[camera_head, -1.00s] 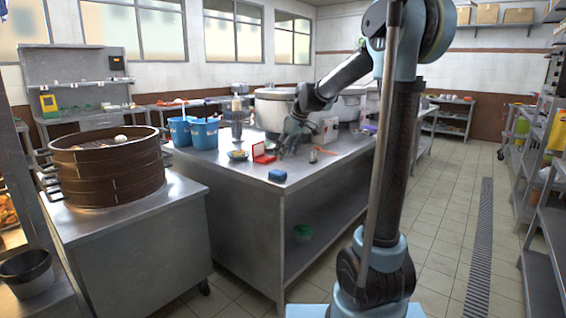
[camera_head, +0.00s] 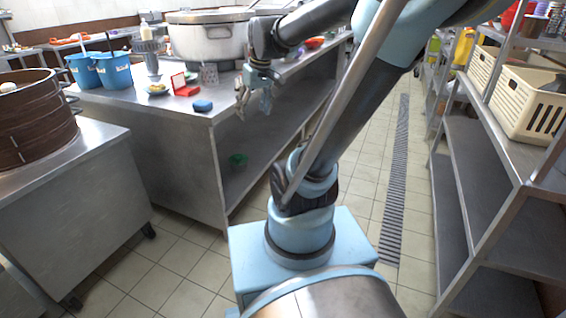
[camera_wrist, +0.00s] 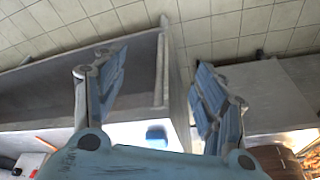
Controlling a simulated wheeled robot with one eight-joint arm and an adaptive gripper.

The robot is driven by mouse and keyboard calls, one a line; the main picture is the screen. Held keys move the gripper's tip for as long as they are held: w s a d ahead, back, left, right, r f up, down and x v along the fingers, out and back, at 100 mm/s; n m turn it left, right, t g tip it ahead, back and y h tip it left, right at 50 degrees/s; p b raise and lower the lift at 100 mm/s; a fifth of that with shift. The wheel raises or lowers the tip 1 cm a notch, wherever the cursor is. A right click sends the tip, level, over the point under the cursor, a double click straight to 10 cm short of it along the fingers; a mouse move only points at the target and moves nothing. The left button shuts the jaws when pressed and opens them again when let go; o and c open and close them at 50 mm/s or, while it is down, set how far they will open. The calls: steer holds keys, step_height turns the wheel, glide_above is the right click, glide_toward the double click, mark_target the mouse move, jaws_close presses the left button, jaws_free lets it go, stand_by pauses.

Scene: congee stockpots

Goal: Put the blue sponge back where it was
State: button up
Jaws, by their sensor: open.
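The blue sponge (camera_head: 203,105) lies on the steel table (camera_head: 135,97) near its front corner. It also shows as a blue block low in the middle of the wrist view (camera_wrist: 156,132), beyond my palm. My gripper (camera_head: 254,105) is open and empty, hanging fingers down just off the right edge of the table. It is to the right of the sponge and apart from it. In the wrist view its fingers (camera_wrist: 160,68) are spread wide, with the table's edge and floor tiles behind them.
An open red case (camera_head: 186,90) and a small dish with yellow contents (camera_head: 157,89) stand behind the sponge. Blue buckets (camera_head: 114,71), a large pot (camera_head: 207,42) and a steamer (camera_head: 35,125) are farther left and back.

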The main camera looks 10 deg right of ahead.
steer(key=s+d+f+m, duration=0.2)
steer(key=s+d+f, duration=0.1)
steer(key=s+f, duration=0.3)
steer(key=s+d+f+m+h, duration=0.1)
steer(key=s+d+f+m, duration=0.1)
steer(key=s+f, duration=0.4)
steer(key=s+d, duration=0.1)
steer(key=s, duration=0.2)
steer(key=shift+s+d+f+m, duration=0.15)
steer(key=shift+s+f+m, duration=0.05)
steer(key=shift+s+m, duration=0.1)
steer(key=shift+w, duration=0.1)
steer(key=shift+w+f, duration=0.2)
steer(key=shift+w, duration=0.15)
